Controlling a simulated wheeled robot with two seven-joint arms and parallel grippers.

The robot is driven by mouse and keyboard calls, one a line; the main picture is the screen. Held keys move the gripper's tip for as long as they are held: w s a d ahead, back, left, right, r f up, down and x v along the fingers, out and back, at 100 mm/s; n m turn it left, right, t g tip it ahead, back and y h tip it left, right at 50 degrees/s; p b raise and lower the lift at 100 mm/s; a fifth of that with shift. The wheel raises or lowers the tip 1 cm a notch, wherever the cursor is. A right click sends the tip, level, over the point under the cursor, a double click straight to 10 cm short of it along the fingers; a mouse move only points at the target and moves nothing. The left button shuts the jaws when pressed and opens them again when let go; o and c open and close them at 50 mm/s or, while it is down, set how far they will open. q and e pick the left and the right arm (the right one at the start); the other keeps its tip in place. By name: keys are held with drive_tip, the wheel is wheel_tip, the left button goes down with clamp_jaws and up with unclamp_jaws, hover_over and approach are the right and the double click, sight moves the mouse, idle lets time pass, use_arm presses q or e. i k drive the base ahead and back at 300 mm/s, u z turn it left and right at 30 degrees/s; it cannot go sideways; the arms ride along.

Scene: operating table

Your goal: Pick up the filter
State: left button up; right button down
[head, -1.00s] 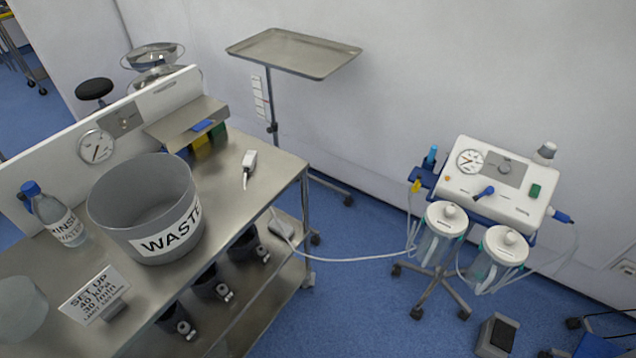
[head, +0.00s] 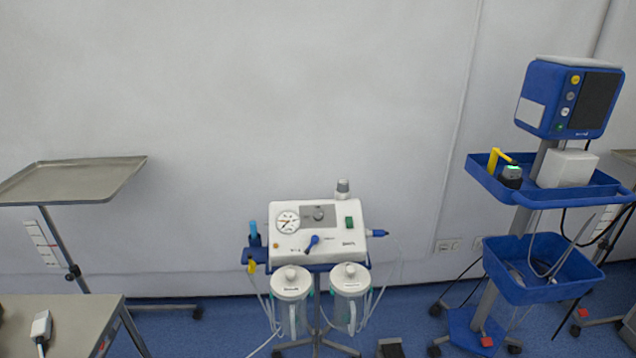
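No part is clearly marked as the filter. A small grey-and-white cylinder (head: 343,190) stands upright on the top back right of the white suction unit (head: 345,240) in the head view; I cannot tell whether it is the filter. A blue connector (head: 377,233) with a clear tube sticks out of the unit's right side. The unit has a dial, a blue knob and a green switch. Two lidded clear jars, left (head: 291,300) and right (head: 350,298), hang below its front. Neither of my grippers is in view.
A steel table corner (head: 75,310) with a white handset (head: 41,327) is at lower left, below an empty tray stand (head: 75,180). On the right stands a blue monitor (head: 569,98) above a blue shelf (head: 490,185) and basket (head: 540,285). A dark pedal (head: 390,348) lies on the floor.

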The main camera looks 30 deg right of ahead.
sight(343, 184)
drive_tip(key=u, duration=0.1)
drive_tip(key=k, duration=0.4)
drive_tip(key=z, duration=1.1)
drive_tip(key=i, duration=0.75)
drive_tip(key=z, duration=0.1)
